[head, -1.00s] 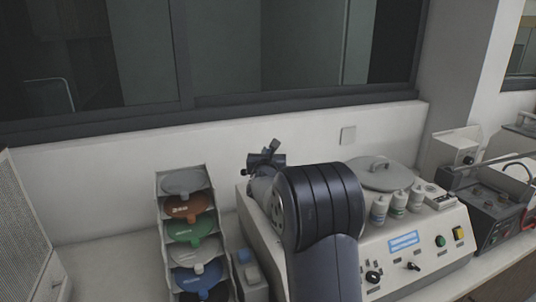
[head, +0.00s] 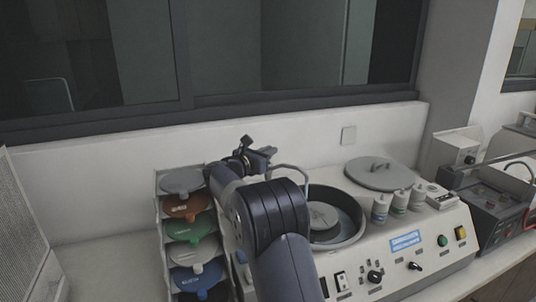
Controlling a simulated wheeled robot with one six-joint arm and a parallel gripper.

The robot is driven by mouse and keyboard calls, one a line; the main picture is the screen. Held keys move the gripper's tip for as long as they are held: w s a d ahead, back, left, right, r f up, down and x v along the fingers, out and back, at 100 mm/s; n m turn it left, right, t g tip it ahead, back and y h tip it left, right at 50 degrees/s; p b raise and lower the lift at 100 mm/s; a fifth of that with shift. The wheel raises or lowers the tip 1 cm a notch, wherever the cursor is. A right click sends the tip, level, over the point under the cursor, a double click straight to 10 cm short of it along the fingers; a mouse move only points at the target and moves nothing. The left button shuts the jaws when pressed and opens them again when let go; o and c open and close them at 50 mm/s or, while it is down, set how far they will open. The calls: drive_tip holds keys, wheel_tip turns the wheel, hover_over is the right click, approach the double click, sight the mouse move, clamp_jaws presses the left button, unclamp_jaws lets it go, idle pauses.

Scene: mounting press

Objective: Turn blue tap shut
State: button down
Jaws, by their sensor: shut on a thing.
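My gripper (head: 254,158) is at the back left of the polishing machine (head: 405,268), by the curved water pipe (head: 290,168) over the open bowl. It is shut on the blue tap; my wrist and arm hide the fingertips' contact and the tap itself. The tap's blue colour and the angle of its handle cannot be seen.
A rack (head: 161,240) of coloured discs stands close on the left. The round grey lid (head: 381,173) and several bottles (head: 398,204) are on the machine's right side. A dark device (head: 489,205) stands further right. The wall and window are behind.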

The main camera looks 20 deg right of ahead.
drive_tip(key=m+g+h, duration=0.1)
drive_tip(key=g, duration=0.1)
drive_tip(key=m+g, duration=0.2)
drive_tip(key=shift+w+r+h+p, duration=0.1)
drive_tip(key=shift+h+p, duration=0.25)
drive_tip(key=shift+h, duration=0.05)
drive_tip(key=shift+r+m+g+h+p, duration=0.1)
drive_tip(key=shift+m+g+h+p, duration=0.2)
drive_tip(key=shift+m+g+p, duration=1.05)
drive_tip(key=shift+m+g, duration=0.25)
drive_tip(key=shift+g, duration=1.1)
drive_tip(key=c, duration=1.5)
unclamp_jaws()
drive_tip(key=shift+a+f, duration=0.2)
drive_tip(key=shift+a, duration=0.15)
drive_tip(key=a, duration=0.6)
drive_tip(key=shift+a+r, duration=0.1)
drive_tip(key=shift+a, duration=0.3)
